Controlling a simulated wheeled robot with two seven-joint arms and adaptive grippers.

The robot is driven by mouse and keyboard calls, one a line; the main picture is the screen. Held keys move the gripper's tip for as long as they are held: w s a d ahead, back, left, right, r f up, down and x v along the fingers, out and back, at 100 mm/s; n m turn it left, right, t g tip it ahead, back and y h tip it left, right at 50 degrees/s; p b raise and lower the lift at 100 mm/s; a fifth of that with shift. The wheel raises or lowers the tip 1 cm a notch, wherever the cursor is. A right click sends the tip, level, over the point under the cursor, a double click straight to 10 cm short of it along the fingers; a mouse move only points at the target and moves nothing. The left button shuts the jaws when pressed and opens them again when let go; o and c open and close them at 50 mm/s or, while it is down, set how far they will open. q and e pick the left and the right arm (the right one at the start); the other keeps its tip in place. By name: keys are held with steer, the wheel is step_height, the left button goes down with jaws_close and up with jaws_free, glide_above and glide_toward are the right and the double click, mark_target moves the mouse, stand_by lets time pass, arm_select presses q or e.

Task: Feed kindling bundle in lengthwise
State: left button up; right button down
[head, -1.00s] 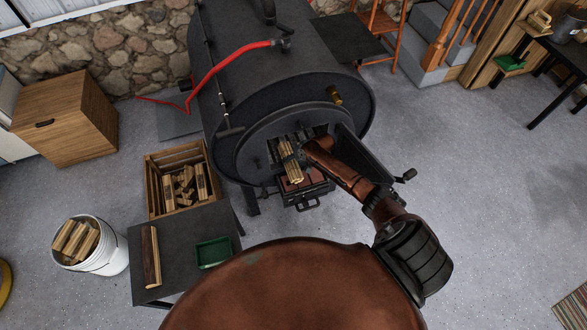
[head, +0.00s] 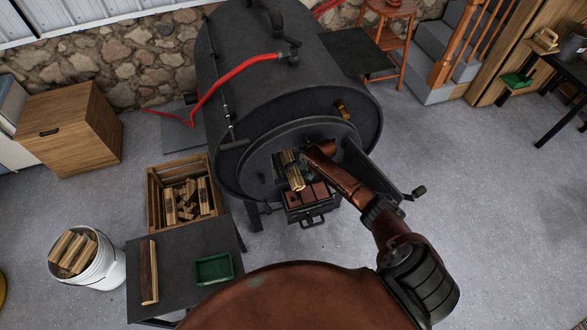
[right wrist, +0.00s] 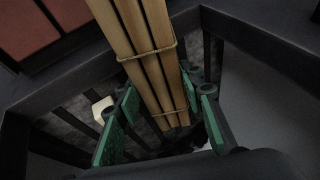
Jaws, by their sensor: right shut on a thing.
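The kindling bundle (head: 294,173) is several pale sticks tied with twine. In the head view it lies lengthwise at the stove's open front mouth (head: 318,143), its far end in the dark opening and its near end sticking out. My right gripper (head: 286,158) reaches in from the right and is largely hidden by its arm and shadow. In the right wrist view the bundle (right wrist: 140,45) runs between the green finger pads (right wrist: 165,115), which are shut on it. The depth of its far end is hidden. My left gripper is out of view.
The open stove door (head: 365,170) stands right of my forearm. A tray of reddish bricks (head: 307,196) sits below the mouth. A small table (head: 185,285) with a wood piece and green tray, a wood crate (head: 154,200) and a white bucket (head: 105,270) are left.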

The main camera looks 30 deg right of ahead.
steer(key=shift+f+b, duration=0.35)
steer(key=shift+f, duration=0.25)
steer(key=c, duration=1.2)
jaws_free()
steer(key=shift+o, duration=0.5)
steer(key=shift+o, duration=0.9)
steer(key=shift+r, duration=0.1)
